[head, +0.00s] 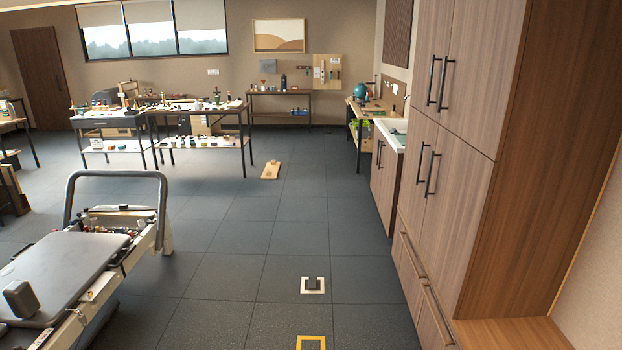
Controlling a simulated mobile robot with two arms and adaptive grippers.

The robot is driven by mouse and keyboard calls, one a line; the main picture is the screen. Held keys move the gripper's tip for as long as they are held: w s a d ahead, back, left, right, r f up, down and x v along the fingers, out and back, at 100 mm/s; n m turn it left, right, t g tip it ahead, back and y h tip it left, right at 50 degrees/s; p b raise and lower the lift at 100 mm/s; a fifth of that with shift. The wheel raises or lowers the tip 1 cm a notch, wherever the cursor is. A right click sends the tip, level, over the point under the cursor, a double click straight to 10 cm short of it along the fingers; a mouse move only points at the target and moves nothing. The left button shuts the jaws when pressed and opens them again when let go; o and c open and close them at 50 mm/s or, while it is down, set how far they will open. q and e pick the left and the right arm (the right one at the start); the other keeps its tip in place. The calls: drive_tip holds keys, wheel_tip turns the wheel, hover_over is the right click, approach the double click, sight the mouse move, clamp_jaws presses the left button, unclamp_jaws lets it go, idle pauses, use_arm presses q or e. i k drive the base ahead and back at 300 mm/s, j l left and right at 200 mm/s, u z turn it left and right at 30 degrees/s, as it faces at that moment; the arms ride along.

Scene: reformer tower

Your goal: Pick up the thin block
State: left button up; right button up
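I cannot tell for certain which thing is the thin block. A small dark block (312,284) sits on the floor within a white square marking (304,290). A flat light wooden board (270,172) lies on the floor farther off, near the tables, with a small item on it that is too small to make out. Many small items on the far tables are also too small to tell apart. Neither of my grippers shows in the head view.
A reformer bed (62,268) with a grey frame fills the lower left. Tall wooden cabinets (480,110) line the right. Worktables (200,108) crowded with items stand at the back. A yellow square marking (300,342) is on the floor in front. The middle floor is mostly clear.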

sight(312, 281)
drive_tip(key=i, duration=2.1)
